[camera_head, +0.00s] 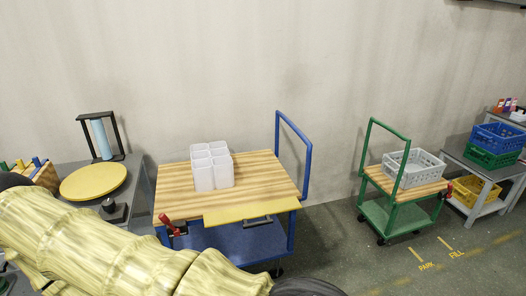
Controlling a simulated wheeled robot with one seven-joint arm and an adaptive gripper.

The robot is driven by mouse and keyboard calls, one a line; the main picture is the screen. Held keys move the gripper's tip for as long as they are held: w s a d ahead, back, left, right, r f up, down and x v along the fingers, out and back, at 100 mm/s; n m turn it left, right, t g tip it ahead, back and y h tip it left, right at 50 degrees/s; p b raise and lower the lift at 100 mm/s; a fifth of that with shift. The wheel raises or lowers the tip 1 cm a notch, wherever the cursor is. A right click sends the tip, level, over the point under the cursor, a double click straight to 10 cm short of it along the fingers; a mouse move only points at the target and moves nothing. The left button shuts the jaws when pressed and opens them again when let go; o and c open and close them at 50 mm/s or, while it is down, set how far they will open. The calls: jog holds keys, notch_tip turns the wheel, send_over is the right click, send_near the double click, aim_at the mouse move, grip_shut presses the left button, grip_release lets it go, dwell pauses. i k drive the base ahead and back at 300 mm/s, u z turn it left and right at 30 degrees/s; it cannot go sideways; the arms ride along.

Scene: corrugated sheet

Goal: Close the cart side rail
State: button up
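The blue-framed cart (291,230) stands against the wall, with a wooden top (258,175) and a blue lower deck. A yellow panel (235,213), seemingly the side rail, runs along the near edge of the top and looks laid outward, nearly flat. A dark handle (258,222) is on its near edge. A red-handled latch or clamp (170,223) sits at the cart's near left corner. My pale yellow arm crosses the lower left in front of the cart, apart from the panel in the picture. My gripper's fingers do not show.
White bins (211,166) stand on the cart top. A blue push handle (296,146) rises at its right. Left is a grey table (143,192) with a yellow disc (93,181). A green cart (392,212) stands right, with clear floor (340,245) between the carts.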

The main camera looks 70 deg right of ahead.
aim_at(242, 213)
jog(key=z, duration=0.7)
jog(key=i, duration=1.5)
jog(key=z, duration=1.65)
jog(key=i, duration=0.85)
jog(key=z, duration=1.35)
jog(key=i, duration=0.15)
